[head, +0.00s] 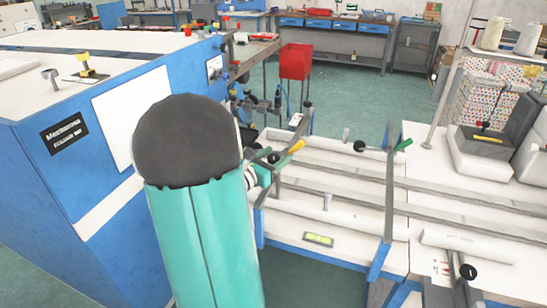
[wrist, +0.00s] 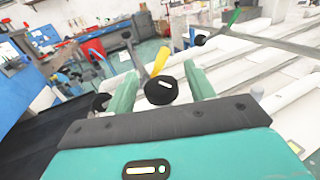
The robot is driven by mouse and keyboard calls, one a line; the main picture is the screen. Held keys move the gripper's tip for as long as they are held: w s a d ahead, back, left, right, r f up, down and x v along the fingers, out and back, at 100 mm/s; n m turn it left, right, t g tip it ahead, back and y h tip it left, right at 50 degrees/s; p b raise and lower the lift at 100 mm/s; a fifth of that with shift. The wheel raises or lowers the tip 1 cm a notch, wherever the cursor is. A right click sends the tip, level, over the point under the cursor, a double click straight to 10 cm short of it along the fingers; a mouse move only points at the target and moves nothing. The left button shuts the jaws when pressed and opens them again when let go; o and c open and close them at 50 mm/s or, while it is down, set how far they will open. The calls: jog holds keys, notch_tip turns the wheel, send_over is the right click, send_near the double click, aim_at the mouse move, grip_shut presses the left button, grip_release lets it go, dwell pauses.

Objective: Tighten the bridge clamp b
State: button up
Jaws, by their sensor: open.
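Two clamps with levers show on the rails. One has a yellow lever (head: 297,147) and a black knob (head: 273,157); the other has a green lever (head: 404,145) and a black knob (head: 359,146). No readable label shows which is bridge clamp b. My gripper (wrist: 161,76) is open, with its teal fingers either side of the yellow-lever clamp's black knob (wrist: 160,91). I cannot tell whether they touch it. The yellow lever (wrist: 161,60) rises just beyond. My arm hides much of my gripper in the head view. The green lever also shows in the wrist view (wrist: 234,16).
Long grey rails (head: 340,200) run right over a white table. A blue cabinet (head: 95,200) stands close on the left. A grey crossbar (head: 389,185) carries the green-lever clamp.

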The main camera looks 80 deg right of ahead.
jog(key=c, duration=0.9)
jog(key=shift+c, duration=0.2)
jog(key=shift+w+g, duration=0.1)
jog(key=shift+g, duration=0.2)
jog(key=shift+m+g+y, duration=0.7)
jog(key=shift+m+g, duration=0.2)
jog(key=shift+m+g+y, duration=1.5)
jog(key=shift+g+y, duration=0.1)
jog(key=shift+g, duration=0.2)
jog(key=o, duration=0.9)
jog(key=shift+o, duration=0.2)
